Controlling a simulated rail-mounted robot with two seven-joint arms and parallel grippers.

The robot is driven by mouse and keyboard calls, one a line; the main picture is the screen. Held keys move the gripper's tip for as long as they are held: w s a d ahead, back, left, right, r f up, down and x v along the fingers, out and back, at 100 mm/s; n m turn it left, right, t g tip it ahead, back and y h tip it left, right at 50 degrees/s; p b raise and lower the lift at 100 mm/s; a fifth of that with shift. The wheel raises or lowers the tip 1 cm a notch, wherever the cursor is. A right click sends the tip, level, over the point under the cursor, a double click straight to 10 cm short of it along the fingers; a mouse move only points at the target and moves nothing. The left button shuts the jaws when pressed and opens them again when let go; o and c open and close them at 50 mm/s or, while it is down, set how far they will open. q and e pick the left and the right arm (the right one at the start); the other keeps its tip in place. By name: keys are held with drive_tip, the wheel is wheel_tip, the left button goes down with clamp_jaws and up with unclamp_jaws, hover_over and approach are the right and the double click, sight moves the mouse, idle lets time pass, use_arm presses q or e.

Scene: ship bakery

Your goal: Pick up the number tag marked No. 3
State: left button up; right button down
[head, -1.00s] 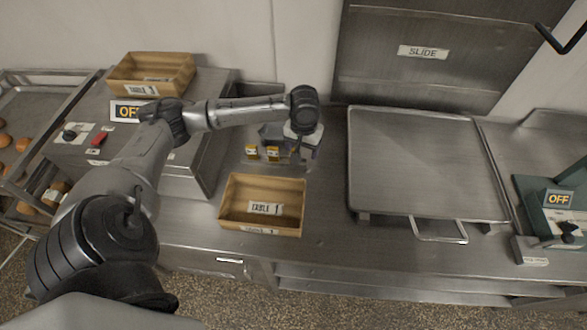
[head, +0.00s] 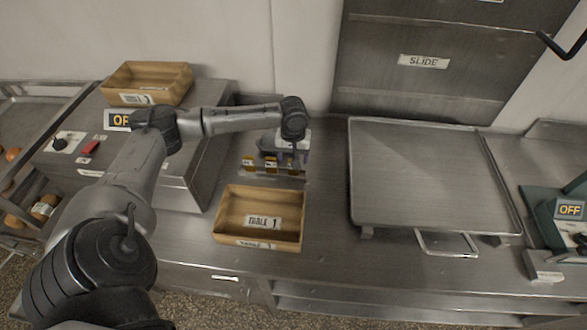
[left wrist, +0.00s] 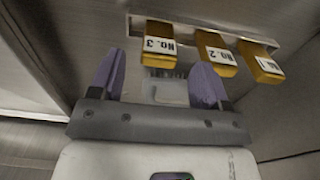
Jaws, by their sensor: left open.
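The No. 3 tag (left wrist: 161,44) is a yellow block with a white label. It hangs at the end of a row of tags on a pale holder (left wrist: 190,24) in the left wrist view. The No. 2 tag (left wrist: 216,53) and the No. 1 tag (left wrist: 260,63) hang beside it. My left gripper (left wrist: 159,62) is open, its purple fingers on either side of the No. 3 tag's line, the tag just ahead of the fingertips. In the head view the left gripper (head: 289,158) is over the right end of the tag row, partly hiding it. My right gripper is not seen.
A wooden Table 1 crate (head: 230,230) stands in front of the tags. A large metal tray (head: 430,180) lies to the right. A switch box reading OFF (head: 568,210) is at far right.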

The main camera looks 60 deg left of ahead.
use_arm(q)
drive_tip(key=shift+f+b, duration=0.4)
drive_tip(key=shift+f, duration=2.25)
drive_tip(key=c, duration=1)
